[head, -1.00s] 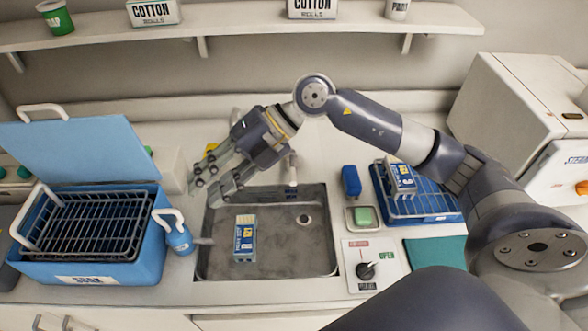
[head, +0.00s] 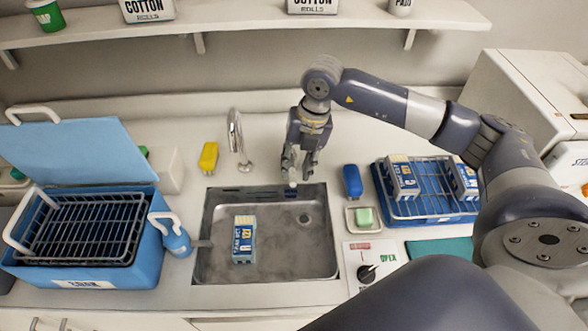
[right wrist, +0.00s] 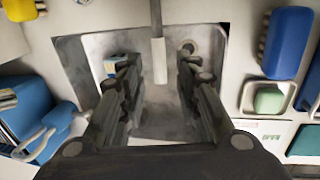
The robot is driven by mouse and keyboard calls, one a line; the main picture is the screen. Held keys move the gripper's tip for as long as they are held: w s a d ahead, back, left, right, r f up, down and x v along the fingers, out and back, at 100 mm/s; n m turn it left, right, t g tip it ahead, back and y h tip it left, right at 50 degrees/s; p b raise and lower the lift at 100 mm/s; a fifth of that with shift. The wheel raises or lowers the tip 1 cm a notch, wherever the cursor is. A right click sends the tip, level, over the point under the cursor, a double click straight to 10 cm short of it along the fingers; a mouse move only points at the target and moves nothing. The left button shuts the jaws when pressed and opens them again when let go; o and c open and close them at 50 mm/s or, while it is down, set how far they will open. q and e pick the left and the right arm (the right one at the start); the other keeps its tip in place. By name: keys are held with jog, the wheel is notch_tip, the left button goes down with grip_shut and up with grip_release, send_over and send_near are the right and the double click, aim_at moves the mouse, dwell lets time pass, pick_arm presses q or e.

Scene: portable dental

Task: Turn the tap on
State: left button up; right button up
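The chrome tap spout (head: 235,135) rises behind the sink (head: 213,262), in the head view. No water stream shows from it. A thin rod with a pale cylindrical end (right wrist: 159,62), apparently the tap lever, shows over the sink; its pale end also shows in the head view (head: 292,178). My right gripper (head: 299,172) points down at the sink's back edge. In the right wrist view its fingers (right wrist: 158,78) are spread apart, with the pale end between them or just beyond; contact cannot be told. My left gripper is not in view.
A blue-and-white packet (head: 244,240) stands in the sink. A yellow block (head: 208,156) is behind it. A blue block (head: 352,181), soap dish (head: 352,226), control knob (head: 367,272) and blue rack tray (head: 430,215) are to the right; a blue bin (head: 146,262) is left.

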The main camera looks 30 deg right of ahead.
aim_at(293, 176)
jog(key=shift+w+a+f, duration=0.1)
jog(key=shift+a+f, duration=0.05)
jog(key=shift+f, duration=0.7)
jog(key=shift+w+a+f, duration=0.1)
jog(key=shift+a+f, duration=0.05)
jog(key=shift+f, duration=0.65)
grip_shut()
